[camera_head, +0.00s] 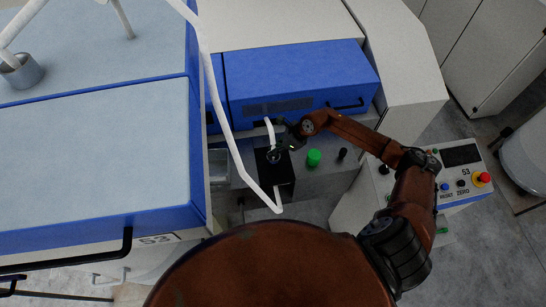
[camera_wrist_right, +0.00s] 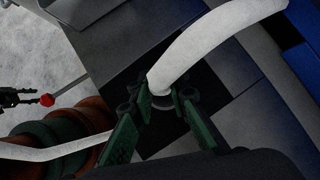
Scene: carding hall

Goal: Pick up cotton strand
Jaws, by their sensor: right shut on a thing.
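A short white piece (camera_head: 269,131) stands up at my right gripper (camera_head: 283,144). In the right wrist view the thick white strand (camera_wrist_right: 200,42) comes down from the upper right to between the green fingers of my right gripper (camera_wrist_right: 166,108), which is shut on it. A thinner white length (camera_wrist_right: 55,152) shows at the lower left there. Whether these pieces join is hidden.
A black square plate (camera_head: 283,187) lies below the right gripper. A green button (camera_head: 313,158) and a black knob (camera_head: 343,154) stand close to its right. The blue machine cover (camera_head: 295,80) is just behind. A control box (camera_head: 462,183) with a red button stands at the right.

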